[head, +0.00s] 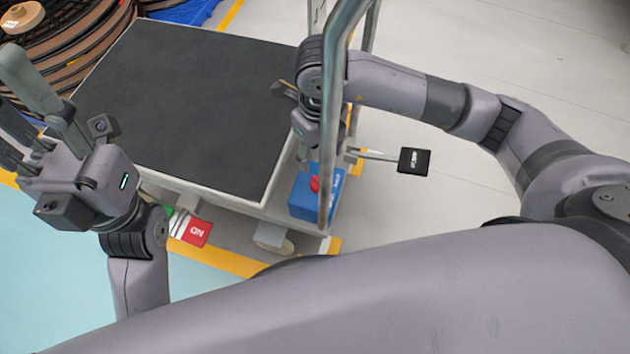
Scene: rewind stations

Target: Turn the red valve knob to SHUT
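The red valve knob (315,184) shows as a small red patch on a blue box (305,204) at the near right corner of the cart. A metal post and my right gripper partly cover it. My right gripper (304,160) points down just above the knob. Its fingertips are small and partly hidden, so I cannot tell whether they touch the knob or how far they are closed. My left gripper (12,105) is at the far left, its fingers spread and empty, away from the knob.
A cart with a dark flat top (190,100) fills the middle. Its metal handle post (331,120) rises beside my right gripper. A small black sign (414,160) sticks out right; a red ON sign (195,231) is below the cart edge. Large reels (75,40) stand upper left.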

